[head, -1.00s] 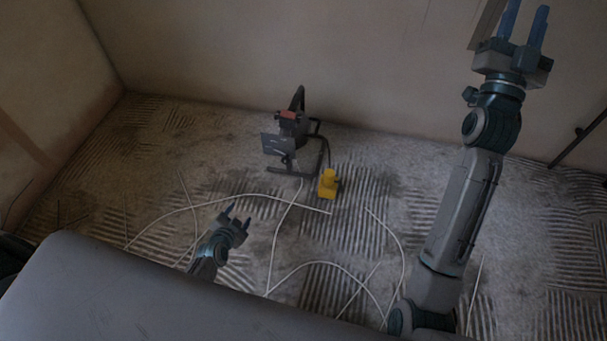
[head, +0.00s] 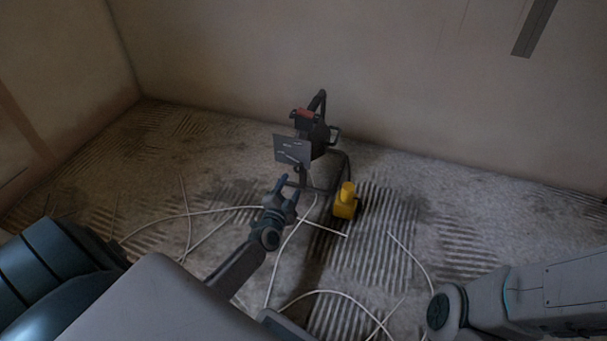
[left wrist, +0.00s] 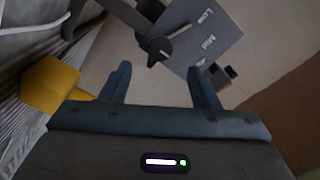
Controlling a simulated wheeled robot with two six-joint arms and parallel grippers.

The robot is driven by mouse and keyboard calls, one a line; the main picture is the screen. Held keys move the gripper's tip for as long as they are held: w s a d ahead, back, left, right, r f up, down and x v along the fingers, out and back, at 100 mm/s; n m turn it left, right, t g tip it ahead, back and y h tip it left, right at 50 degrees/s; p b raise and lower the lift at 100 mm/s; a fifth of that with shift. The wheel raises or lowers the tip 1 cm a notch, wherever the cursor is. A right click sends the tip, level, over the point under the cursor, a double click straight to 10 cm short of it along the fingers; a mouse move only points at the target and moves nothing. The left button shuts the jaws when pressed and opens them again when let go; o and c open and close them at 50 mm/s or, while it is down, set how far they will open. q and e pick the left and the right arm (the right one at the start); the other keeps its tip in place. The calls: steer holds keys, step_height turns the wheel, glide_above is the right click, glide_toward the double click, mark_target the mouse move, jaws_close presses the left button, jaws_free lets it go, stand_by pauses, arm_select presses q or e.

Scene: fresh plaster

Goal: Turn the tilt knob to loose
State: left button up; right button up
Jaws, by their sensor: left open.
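A dark lamp-like device on a tube stand (head: 318,132) stands on the floor near the back wall. Its grey plate (head: 292,149) faces me. In the left wrist view the plate (left wrist: 215,38) reads "Low", "Mid" and a third word partly hidden by a finger. A dark round knob (left wrist: 160,48) with a light-tipped pointer sits at the plate's edge, its pointer towards the Low and Mid side. I see no "loose" label and cannot tell whether this is the tilt knob. My left gripper (head: 289,184), also in the wrist view (left wrist: 158,82), is open and empty, just short of the knob. My right gripper is out of view.
A yellow box (head: 345,201) stands on the floor right of the stand, close to my left gripper; it also shows in the wrist view (left wrist: 50,84). White cables (head: 290,262) lie across the ridged floor. A dark strip (head: 534,27) is on the back wall.

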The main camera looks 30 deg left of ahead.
mark_target(298, 171)
arm_select(q)
steer(key=b+x, duration=0.4)
steer(key=x, duration=0.4)
steer(key=shift+w+f, duration=0.1)
steer(key=shift+w, duration=0.15)
steer(key=shift+w+a, duration=0.1)
steer(key=shift+w, duration=0.2)
steer(key=shift+c, duration=0.5)
steer(key=c, duration=0.9)
